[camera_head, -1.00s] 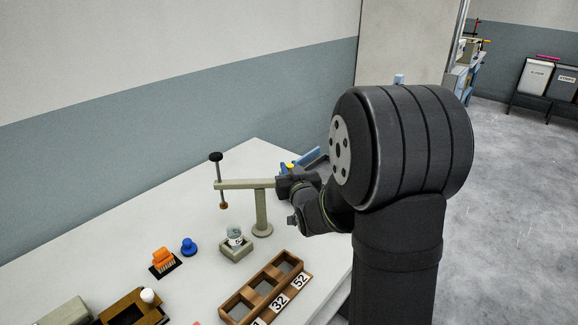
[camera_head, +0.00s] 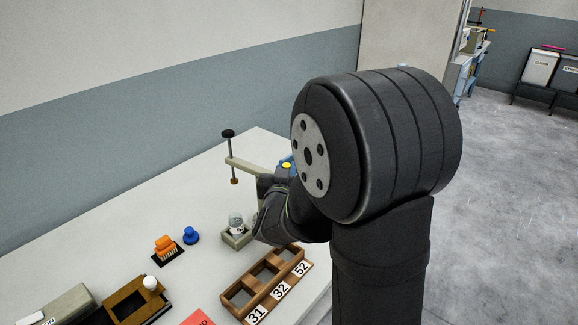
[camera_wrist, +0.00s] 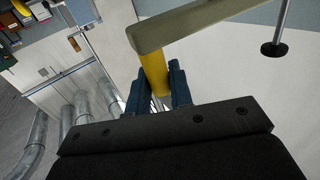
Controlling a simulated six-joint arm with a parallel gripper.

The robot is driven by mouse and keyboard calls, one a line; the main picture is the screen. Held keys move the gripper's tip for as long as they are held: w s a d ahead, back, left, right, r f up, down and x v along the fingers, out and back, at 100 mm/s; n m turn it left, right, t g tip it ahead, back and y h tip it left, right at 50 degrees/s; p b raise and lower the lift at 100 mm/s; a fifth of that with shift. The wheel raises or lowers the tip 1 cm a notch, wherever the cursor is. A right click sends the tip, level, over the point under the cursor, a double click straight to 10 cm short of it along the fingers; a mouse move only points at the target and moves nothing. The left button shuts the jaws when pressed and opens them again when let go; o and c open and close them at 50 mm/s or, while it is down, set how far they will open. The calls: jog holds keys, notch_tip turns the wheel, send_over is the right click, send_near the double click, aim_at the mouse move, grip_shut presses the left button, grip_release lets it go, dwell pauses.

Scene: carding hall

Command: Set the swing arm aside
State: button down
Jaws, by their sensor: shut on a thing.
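The swing arm (camera_head: 240,163) is a beige bar with a vertical rod, black knob and brown foot at its free end. It stands over the white table behind the small glass jar (camera_head: 236,221), with its foot clear of the jar. In the wrist view the bar (camera_wrist: 190,22) crosses above my gripper (camera_wrist: 158,88), whose blue fingers are shut on the yellow handle (camera_wrist: 152,70) under the bar. In the head view my arm hides the fingers and most of the post.
The jar sits in a beige square holder (camera_head: 238,240). A wooden rack (camera_head: 243,312) with numbered labels stands in front. An orange brush (camera_head: 166,247), blue knob (camera_head: 191,236) and wooden box (camera_head: 128,309) lie left. The table behind the jar is bare at left.

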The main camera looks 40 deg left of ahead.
jog(key=shift+s+a+r, duration=0.1)
jog(key=shift+s+r, duration=0.05)
jog(key=shift+s, duration=0.35)
jog(key=c, duration=1.3)
grip_release()
jog(key=shift+s+a, duration=0.1)
jog(key=shift+c, duration=0.2)
jog(key=v, duration=1.7)
jog(key=shift+d, duration=0.2)
jog(key=shift+a, duration=0.1)
jog(key=x, duration=1.7)
